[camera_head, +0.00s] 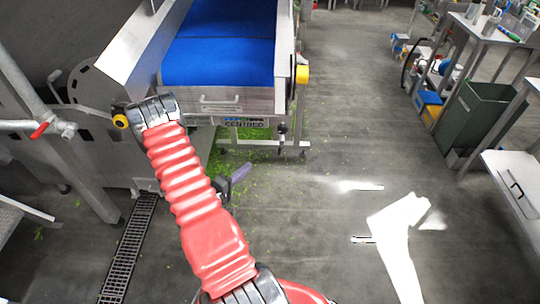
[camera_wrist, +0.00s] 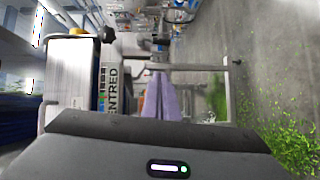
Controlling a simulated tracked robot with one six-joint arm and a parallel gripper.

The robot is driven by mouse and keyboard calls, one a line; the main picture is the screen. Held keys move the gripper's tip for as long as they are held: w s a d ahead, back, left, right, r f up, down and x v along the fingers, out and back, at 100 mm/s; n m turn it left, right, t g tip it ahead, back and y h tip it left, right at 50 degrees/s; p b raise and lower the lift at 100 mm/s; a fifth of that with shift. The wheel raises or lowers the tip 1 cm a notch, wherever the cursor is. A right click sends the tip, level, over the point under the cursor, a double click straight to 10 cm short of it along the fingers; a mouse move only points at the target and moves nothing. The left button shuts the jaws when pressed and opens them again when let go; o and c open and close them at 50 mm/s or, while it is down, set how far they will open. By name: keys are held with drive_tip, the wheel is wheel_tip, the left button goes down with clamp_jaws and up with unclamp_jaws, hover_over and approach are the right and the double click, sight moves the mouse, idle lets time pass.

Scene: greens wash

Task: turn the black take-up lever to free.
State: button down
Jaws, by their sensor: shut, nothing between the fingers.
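The black take-up lever seems to be the small dark piece (camera_head: 282,128) at the right front of the blue-belted conveyor, below its end and right of the CENTRED sign. In the wrist view it seems to be the black knob (camera_wrist: 109,34) beyond the sign. Its setting is too small to read. My gripper (camera_head: 242,171) has purple fingers and is low in front of the conveyor, left of and below the lever, apart from it. The fingers (camera_wrist: 161,96) are shut together and empty in the wrist view.
The conveyor (camera_head: 228,102) has a yellow cap (camera_head: 302,74) on its right side and a handle on its end. Green scraps (camera_head: 255,155) lie on the floor below. A floor drain (camera_head: 128,250) runs at left. A green bin (camera_head: 475,115) stands far right. The middle floor is open.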

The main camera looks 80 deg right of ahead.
approach(280, 146)
drive_tip(key=w+d+f, duration=0.3)
drive_tip(key=d, duration=0.2)
drive_tip(key=shift+s+d+f, duration=0.1)
drive_tip(key=shift+s+d, duration=0.1)
drive_tip(key=shift+s, duration=0.4)
drive_tip(key=shift+s+d+f, duration=0.1)
drive_tip(key=shift+s+d, duration=0.1)
drive_tip(key=shift+s, duration=0.35)
drive_tip(key=shift+s+d+f, duration=0.1)
drive_tip(key=shift+s+d, duration=0.1)
drive_tip(key=shift+s, duration=0.4)
